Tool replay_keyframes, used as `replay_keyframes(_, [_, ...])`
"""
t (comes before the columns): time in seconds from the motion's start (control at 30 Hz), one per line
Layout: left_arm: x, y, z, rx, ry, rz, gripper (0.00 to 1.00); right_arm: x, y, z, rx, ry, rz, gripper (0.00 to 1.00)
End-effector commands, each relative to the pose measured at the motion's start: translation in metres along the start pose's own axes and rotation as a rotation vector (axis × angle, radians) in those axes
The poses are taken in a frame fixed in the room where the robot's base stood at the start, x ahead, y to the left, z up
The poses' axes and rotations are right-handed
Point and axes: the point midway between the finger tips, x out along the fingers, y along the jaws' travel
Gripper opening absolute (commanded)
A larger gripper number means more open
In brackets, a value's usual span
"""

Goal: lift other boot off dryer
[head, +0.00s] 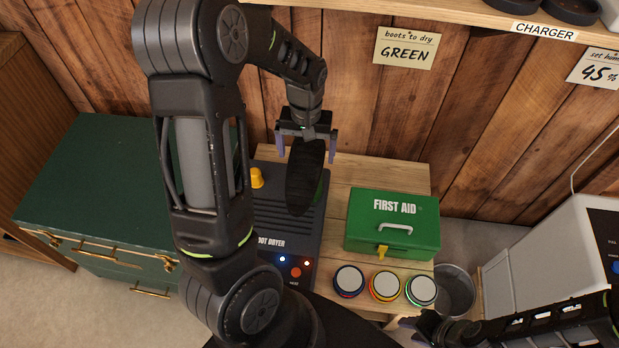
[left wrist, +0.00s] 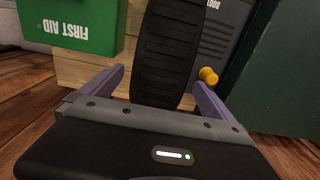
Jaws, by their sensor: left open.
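A black boot with a ribbed sole (head: 304,178) is on the dark boot dryer (head: 289,232), over its right side. In the left wrist view the boot (left wrist: 166,50) rises between the fingers. My left gripper (head: 306,143) is at the boot's far end, open, with one purple finger on each side. The left wrist view also shows the open left gripper (left wrist: 156,95), with gaps beside the boot. A bare yellow peg (head: 257,178) stands on the dryer's left. Any peg under the boot is hidden. My right gripper (head: 418,326) is low at the right, its jaws unclear.
A green first aid box (head: 392,225) stands right of the dryer on the wooden bench. A green cabinet (head: 100,185) is at the left. A shelf (head: 440,12) runs above, by the wood wall.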

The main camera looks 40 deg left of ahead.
Motion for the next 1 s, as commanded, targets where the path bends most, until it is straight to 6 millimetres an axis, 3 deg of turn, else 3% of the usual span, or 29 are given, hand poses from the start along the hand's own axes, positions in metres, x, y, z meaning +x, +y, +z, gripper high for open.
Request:
replay_keyframes(0.33, [0.002, 0.000, 0.000, 0.000, 0.000, 0.000, 1.00, 0.001, 0.000, 0.000, 0.000, 0.001, 0.000, 0.36])
replay_keyframes(0.6, [0.025, 0.000, 0.000, -0.001, -0.002, 0.000, 1.00, 0.003, 0.001, 0.000, 0.000, 0.001, 0.000, 0.36])
replay_keyframes(1.0, [0.032, 0.000, 0.000, 0.000, -0.001, 0.000, 1.00, 0.003, 0.001, 0.000, 0.000, 0.001, 0.000, 0.36])
